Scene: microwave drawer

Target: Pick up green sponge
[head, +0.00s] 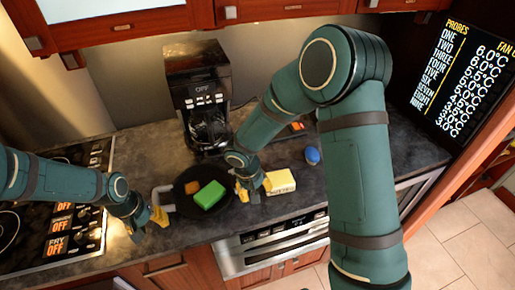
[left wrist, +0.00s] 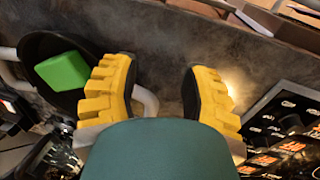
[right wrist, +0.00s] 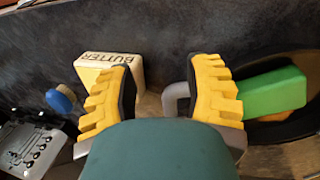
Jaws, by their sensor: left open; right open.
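The green sponge (head: 209,195) lies in a black pan (head: 185,209) on the counter. It shows in the left wrist view (left wrist: 62,71) at the upper left and in the right wrist view (right wrist: 275,91) at the right. My left gripper (head: 148,222) is open and empty, left of the pan; a pale pan handle (left wrist: 149,102) shows beside one finger. My right gripper (head: 250,190) is open, just right of the pan, between it and the butter (head: 280,182). Another handle (right wrist: 172,99) shows between its fingers. Neither gripper touches the sponge.
A small orange-brown piece (head: 192,187) lies in the pan beside the sponge. A coffee maker (head: 205,100) stands at the back. The stove (head: 60,215) is at the left. My right forearm covers part of the counter.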

